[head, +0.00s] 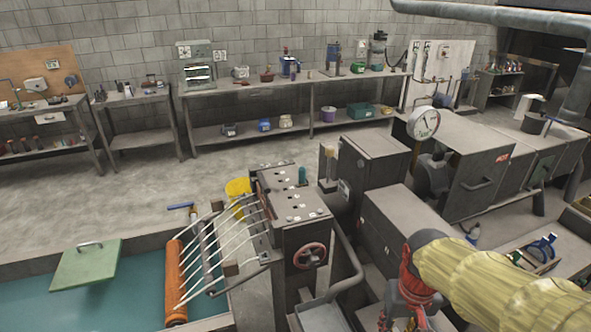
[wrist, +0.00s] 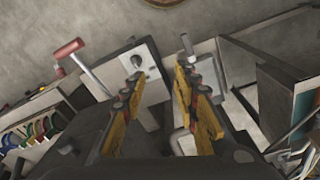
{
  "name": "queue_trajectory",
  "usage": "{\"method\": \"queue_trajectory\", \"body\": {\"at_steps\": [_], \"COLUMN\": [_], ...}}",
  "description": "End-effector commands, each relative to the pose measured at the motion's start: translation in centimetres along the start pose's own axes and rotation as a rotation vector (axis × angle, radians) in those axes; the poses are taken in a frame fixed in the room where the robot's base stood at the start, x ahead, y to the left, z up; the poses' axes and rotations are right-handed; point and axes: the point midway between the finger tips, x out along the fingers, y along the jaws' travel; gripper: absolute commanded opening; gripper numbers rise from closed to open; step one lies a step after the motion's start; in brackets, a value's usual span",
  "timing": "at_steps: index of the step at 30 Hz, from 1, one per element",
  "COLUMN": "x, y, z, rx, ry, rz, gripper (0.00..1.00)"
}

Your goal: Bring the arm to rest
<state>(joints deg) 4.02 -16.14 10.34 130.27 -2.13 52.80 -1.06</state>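My arm (head: 500,285) reaches in from the lower right of the head view, in a yellow sleeve with a dark end and red parts below it. It hangs over the floor area beside the grey machine cabinets. In the wrist view my gripper (wrist: 160,78) shows two fingers with yellow pads, standing apart with nothing between them. The gripper's fingers cannot be made out clearly in the head view.
Grey cabinets (head: 405,225) stand close to the arm. A machine with a red handwheel (head: 309,256) is to the left, beside a teal tank (head: 60,305). An open tray (head: 550,245) with tools lies at the right. A red-handled lever (wrist: 68,49) shows in the wrist view.

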Motion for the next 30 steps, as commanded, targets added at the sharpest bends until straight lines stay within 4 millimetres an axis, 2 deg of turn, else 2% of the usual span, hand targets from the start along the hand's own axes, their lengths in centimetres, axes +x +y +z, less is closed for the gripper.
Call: {"method": "queue_trajectory", "body": {"at_steps": [3, 9, 16, 30], "x": [-2.2, -5.3, -8.4, -8.9], "y": [-0.9, -2.0, -2.5, -2.6], "z": [2.0, 5.0, 6.2, 6.3], "rx": [0.011, 0.004, -0.014, -0.021], "ry": [0.111, 0.282, 0.425, 0.446], "rz": [-0.012, -0.03, -0.037, -0.039], "gripper": [0.3, 0.3, 0.3, 0.3]}}
